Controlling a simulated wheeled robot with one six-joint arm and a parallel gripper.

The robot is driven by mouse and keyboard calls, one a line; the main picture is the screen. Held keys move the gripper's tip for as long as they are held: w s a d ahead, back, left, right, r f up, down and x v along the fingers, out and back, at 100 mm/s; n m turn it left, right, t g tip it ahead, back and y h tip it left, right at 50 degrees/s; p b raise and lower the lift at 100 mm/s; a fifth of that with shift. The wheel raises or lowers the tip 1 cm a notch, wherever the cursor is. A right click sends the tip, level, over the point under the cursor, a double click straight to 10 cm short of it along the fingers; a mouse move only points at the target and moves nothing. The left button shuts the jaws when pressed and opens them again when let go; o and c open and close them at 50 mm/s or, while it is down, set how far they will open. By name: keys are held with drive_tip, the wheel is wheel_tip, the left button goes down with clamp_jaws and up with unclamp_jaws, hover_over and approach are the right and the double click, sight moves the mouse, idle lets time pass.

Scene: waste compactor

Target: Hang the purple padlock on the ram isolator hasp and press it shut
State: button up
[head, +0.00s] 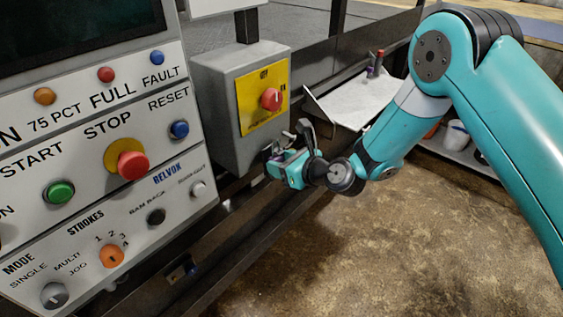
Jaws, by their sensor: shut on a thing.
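The ram isolator is a grey box (222,112) with a yellow plate (248,104) and a red rotary knob (271,99). My gripper (273,163) is close under the lower right of this box, where the hasp area is. It is shut on a small dark thing at its tips, consistent with the purple padlock. The fingers mostly hide that thing, so its colour and shackle are not clear. The hasp cannot be made out separately, and I cannot tell whether the held thing touches it.
The control panel (120,205) with its buttons and knobs fills the left side. A white shelf (352,100) behind my gripper carries small upright red and purple items (373,66). Dark rails run below the box. The brown floor (400,250) at lower right is clear.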

drive_tip(key=shift+f, duration=0.15)
drive_tip(key=o, duration=0.9)
drive_tip(key=shift+s+a+f, duration=0.1)
drive_tip(key=shift+c, duration=0.3)
drive_tip(key=b+v, duration=0.1)
drive_tip(key=v, duration=0.6)
